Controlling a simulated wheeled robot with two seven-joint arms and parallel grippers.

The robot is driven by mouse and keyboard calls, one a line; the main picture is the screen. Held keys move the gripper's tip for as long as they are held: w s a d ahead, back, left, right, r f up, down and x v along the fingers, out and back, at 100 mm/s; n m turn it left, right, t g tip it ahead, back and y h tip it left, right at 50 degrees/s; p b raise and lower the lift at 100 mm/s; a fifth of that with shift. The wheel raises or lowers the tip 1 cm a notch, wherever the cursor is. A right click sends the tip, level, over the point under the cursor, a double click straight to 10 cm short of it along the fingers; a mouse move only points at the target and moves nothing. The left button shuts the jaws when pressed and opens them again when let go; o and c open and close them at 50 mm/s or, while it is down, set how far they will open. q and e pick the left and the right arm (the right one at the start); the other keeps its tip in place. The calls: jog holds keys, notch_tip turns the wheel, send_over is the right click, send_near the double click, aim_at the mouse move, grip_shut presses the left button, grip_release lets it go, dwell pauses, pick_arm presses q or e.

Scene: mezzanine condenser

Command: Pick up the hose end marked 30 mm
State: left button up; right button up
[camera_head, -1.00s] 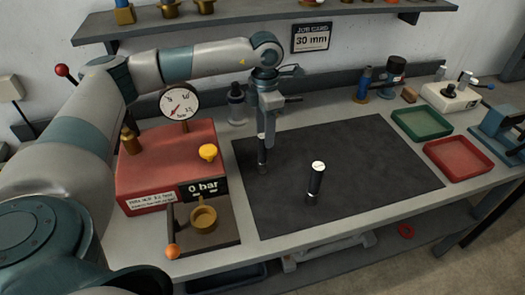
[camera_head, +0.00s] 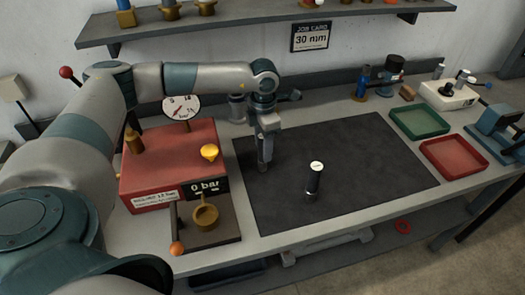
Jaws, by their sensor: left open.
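A black cylindrical hose end (camera_head: 314,182) with a white top and a metal lower end stands upright on the dark mat (camera_head: 370,165). The marking on its white top is too small to read. My left gripper (camera_head: 263,166) points down over the mat's left part, to the left of this hose end and apart from it. The left gripper is open. A second dark piece, seen below it earlier, is now largely hidden by the gripper; I cannot tell whether it is between the fingers. The job card (camera_head: 311,37) on the wall reads 30 mm. My right gripper is not in view.
A red box with a gauge (camera_head: 180,110), a yellow knob and a 0 bar display (camera_head: 205,187) stands left of the mat. Green (camera_head: 420,122) and red (camera_head: 455,156) trays lie to the right. A shelf (camera_head: 250,24) runs behind. The mat's right half is clear.

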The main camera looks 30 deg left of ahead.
pick_arm(q)
jog(key=shift+f+p, duration=0.4)
jog(key=shift+f, duration=0.95)
jog(key=shift+c, duration=0.4)
grip_shut()
